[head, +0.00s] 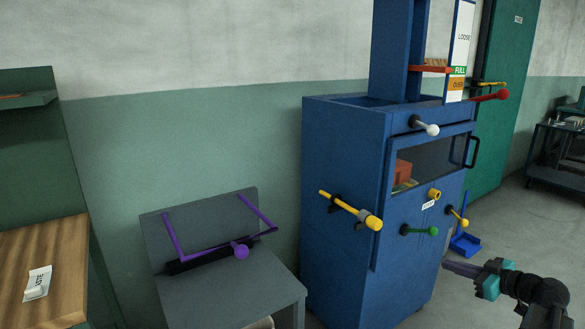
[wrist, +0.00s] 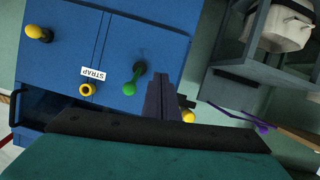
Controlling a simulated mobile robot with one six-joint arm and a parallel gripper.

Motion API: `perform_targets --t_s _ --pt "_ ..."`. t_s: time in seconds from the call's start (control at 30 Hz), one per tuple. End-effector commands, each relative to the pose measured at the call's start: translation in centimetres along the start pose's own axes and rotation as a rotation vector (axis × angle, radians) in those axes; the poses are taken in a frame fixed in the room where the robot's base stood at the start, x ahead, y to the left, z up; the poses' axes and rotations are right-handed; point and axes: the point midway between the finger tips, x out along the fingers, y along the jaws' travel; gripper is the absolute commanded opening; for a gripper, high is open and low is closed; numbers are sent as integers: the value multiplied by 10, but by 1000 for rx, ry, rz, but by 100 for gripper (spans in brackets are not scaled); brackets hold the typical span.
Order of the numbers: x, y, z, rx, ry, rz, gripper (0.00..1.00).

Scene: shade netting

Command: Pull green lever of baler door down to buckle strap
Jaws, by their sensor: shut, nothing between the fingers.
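The blue baler (head: 343,160) stands mid-frame in the head view. The green lever (head: 420,231) sits on its front door and points to the right, roughly level, from a dark pivot. In the wrist view the green lever (wrist: 131,83) is just left of my fingers. A yellow ring (head: 434,194) with a white label is above it; the label reads STRAP, upside down, in the wrist view (wrist: 93,73). No strap itself can be made out. My gripper (head: 448,265) is shut and empty, in front of the baler, to the lower right of the green lever, apart from it in the head view.
A yellow lever (head: 457,217) is right of the green one. A yellow handle (head: 350,210), a white knob (head: 426,128) and a red-knobbed lever (head: 490,97) also stick out. A grey stand (head: 240,285) with a purple-handled tool is left. Open floor lies at right.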

Motion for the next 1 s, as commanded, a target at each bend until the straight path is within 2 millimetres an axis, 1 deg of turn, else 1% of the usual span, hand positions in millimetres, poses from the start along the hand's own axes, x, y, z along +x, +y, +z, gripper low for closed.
perform_targets --t_s 0.03,0.17,0.23,0.37,0.47,0.5,0.57,0.6,0.67,0.7,0.73,0.8,0.87,0.9,0.97,1.0 --pt "15 -12 -8 8 0 -34 0" --pt "53 -45 -13 29 -2 -114 0" --pt "72 -66 -12 41 -10 -159 0" --pt "105 -108 -7 58 -40 -243 0" --pt "127 -143 0 66 -75 -308 0" --pt "134 -158 4 69 -91 -334 0" --pt "145 -181 10 74 -119 -374 0" --pt "151 -196 14 80 -139 -400 0" --pt "159 -220 22 91 -173 -439 0" --pt "164 -236 26 96 -196 -465 0" --pt "167 -248 31 103 -215 -483 0" --pt "172 -276 41 119 -262 -526 0" --pt "174 -299 49 132 -305 -561 0" --pt "175 -315 55 141 -337 -584 0" --pt "175 -339 65 157 -385 -617 0" --pt "174 -354 71 166 -418 -637 0"
